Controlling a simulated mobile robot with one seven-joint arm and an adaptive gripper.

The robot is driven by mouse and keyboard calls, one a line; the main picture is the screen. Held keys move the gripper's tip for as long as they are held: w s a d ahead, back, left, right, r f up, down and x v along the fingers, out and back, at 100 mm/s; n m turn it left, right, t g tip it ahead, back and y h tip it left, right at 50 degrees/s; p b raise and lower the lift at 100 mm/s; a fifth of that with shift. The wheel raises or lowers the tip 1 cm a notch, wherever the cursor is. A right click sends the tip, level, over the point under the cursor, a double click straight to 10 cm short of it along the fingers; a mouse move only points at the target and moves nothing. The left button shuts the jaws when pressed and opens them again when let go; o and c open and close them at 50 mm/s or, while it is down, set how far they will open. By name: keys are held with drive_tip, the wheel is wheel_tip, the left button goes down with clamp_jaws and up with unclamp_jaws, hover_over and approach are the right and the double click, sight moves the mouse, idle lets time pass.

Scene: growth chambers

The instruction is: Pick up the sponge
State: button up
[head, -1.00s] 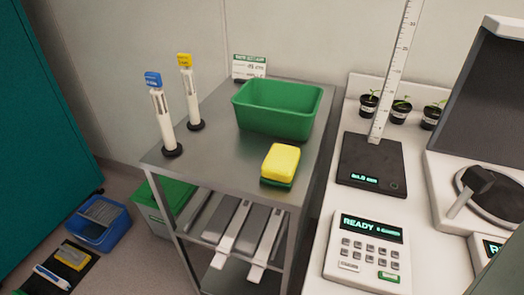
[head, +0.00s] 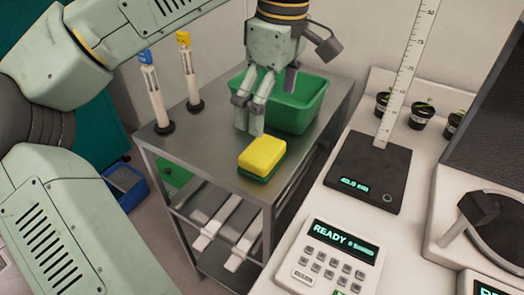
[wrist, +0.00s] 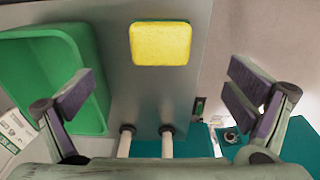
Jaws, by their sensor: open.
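The sponge (head: 262,157) is a yellow block with a green underside. It lies flat on the steel cart top near its front right corner. In the wrist view the sponge (wrist: 160,43) shows its yellow face at the top middle, beyond and between my fingers. My gripper (head: 252,115) is above the cart, behind and slightly left of the sponge, in front of the green bin. In the wrist view my gripper (wrist: 162,95) has its fingers spread wide, with nothing between them. It does not touch the sponge.
A green bin (head: 318,110) stands at the back of the steel cart (head: 205,150). Two white tubes, with a blue cap (head: 148,78) and a yellow cap (head: 187,60), stand upright at the left. Right of the cart, a white bench holds a dark scale (head: 365,170) and a keypad (head: 330,260).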

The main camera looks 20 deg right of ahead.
hover_over(263, 147)
drive_tip(key=f, duration=0.4)
drive_tip(key=shift+s+f, duration=0.35)
drive_tip(key=shift+f, duration=0.05)
drive_tip(key=shift+w+f+p, duration=0.15)
drive_tip(key=shift+f+p, duration=0.3)
drive_tip(key=shift+f, duration=1)
drive_tip(key=shift+w+f+p, duration=0.1)
drive_tip(key=shift+f+p, duration=0.35)
drive_tip(key=shift+f, duration=1)
drive_tip(key=shift+c, duration=0.5)
drive_tip(key=c, duration=1)
drive_tip(key=shift+r, duration=0.15)
